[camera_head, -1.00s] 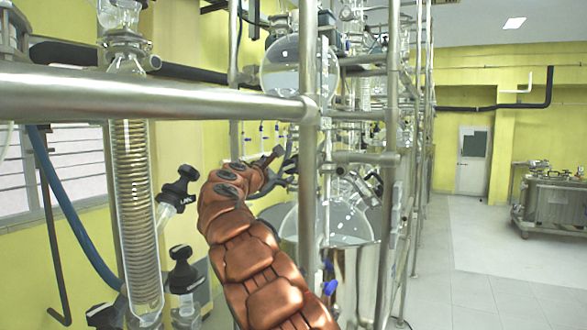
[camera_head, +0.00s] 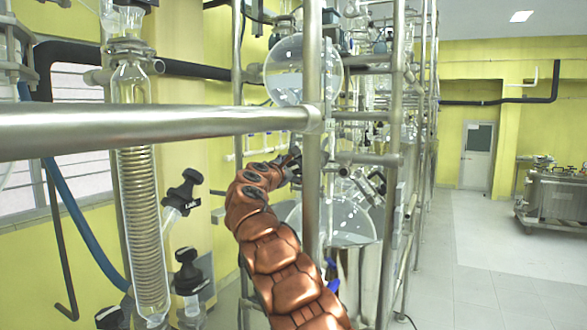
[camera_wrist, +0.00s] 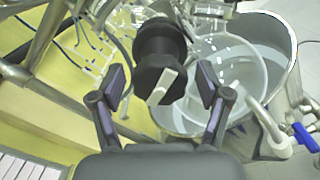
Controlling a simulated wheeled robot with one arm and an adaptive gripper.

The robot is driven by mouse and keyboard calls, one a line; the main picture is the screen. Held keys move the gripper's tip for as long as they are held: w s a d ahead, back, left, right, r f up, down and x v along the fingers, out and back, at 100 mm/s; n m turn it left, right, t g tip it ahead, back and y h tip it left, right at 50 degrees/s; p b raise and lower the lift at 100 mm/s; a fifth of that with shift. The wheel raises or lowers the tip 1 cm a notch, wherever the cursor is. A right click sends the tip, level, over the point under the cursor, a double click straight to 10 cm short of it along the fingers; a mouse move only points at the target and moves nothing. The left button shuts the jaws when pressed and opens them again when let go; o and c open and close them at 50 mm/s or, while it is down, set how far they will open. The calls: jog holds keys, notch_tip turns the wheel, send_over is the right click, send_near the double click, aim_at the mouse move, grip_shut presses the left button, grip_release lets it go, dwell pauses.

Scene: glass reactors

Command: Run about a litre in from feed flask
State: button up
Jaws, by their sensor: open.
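A round glass flask (camera_head: 292,70) with clear liquid hangs high on the rack in the head view; it may be the feed flask, but I see no label. A larger round glass vessel (camera_head: 347,222) sits below it in a metal bath, also visible in the wrist view (camera_wrist: 230,62). My gripper (camera_wrist: 160,88) is open, its two fingers apart on either side of a black valve knob (camera_wrist: 158,45) with a white handle or pointer (camera_wrist: 162,87). I cannot tell whether a finger touches the knob. In the head view my gripper (camera_head: 292,163) is partly hidden by the upright post.
A thick horizontal steel rail (camera_head: 150,128) and an upright post (camera_head: 312,170) stand close in front. A glass coil condenser (camera_head: 140,210) with black-capped valves (camera_head: 183,190) is at left. A blue-handled valve (camera_wrist: 305,137) lies right of my gripper. Open floor (camera_head: 490,260) is at right.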

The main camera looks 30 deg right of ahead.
jog(key=c, duration=1.2)
jog(key=shift+o, duration=0.2)
jog(key=shift+f, duration=0.1)
